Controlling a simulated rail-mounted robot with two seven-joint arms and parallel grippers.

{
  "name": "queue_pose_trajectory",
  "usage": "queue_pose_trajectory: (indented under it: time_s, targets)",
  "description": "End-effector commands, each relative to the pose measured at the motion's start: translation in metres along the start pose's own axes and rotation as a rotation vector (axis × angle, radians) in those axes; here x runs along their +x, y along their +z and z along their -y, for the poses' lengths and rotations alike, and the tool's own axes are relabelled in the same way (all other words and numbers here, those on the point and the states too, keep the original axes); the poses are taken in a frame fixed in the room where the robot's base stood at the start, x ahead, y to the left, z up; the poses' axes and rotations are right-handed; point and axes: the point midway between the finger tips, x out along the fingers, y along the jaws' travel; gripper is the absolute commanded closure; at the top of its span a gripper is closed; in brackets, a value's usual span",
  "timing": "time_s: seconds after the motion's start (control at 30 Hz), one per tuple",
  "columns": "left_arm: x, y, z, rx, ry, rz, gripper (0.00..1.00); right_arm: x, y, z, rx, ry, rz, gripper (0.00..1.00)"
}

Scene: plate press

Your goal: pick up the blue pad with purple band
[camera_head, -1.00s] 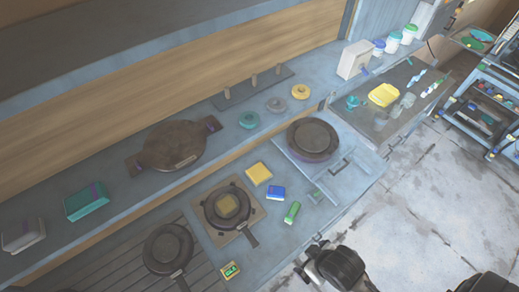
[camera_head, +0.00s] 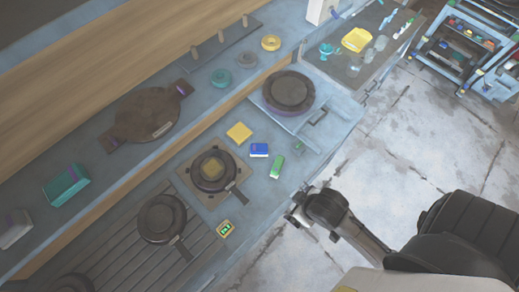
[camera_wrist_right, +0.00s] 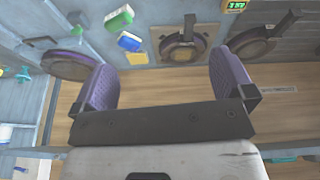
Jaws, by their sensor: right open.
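A small blue pad (camera_head: 259,150) lies flat on the front counter, between a yellow pad and a green pad. Its top has a pale patch; I cannot make out a purple band on it. It also shows in the right wrist view (camera_wrist_right: 130,41), above and between the fingers. My right gripper (camera_head: 297,209) is by the counter's front edge, to the lower right of the blue pad and apart from it. In the right wrist view its two purple fingers (camera_wrist_right: 160,62) are spread wide with nothing between them. My left gripper is not in view.
A yellow pad (camera_head: 239,132) and a green pad (camera_head: 277,166) lie close to the blue pad. A pan (camera_head: 212,170) stands on a square board to its left, a round press (camera_head: 290,91) behind right. A teal box with a purple band (camera_head: 66,186) stands far left.

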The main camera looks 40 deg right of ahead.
Motion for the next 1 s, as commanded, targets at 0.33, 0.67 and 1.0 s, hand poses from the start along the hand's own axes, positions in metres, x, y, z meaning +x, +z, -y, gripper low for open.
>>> queue_pose_trajectory:
  time_s: [0.33,0.67,1.0]
  targets:
    - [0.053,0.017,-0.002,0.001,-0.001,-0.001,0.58,0.026,-0.093,-0.027,-0.044,0.078,-0.252,0.00]
    - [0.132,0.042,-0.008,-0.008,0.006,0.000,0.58,0.035,-0.227,-0.057,-0.262,0.258,-0.547,0.00]
    - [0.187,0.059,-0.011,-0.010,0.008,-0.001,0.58,0.086,-0.302,-0.096,-0.421,0.355,-0.464,0.00]
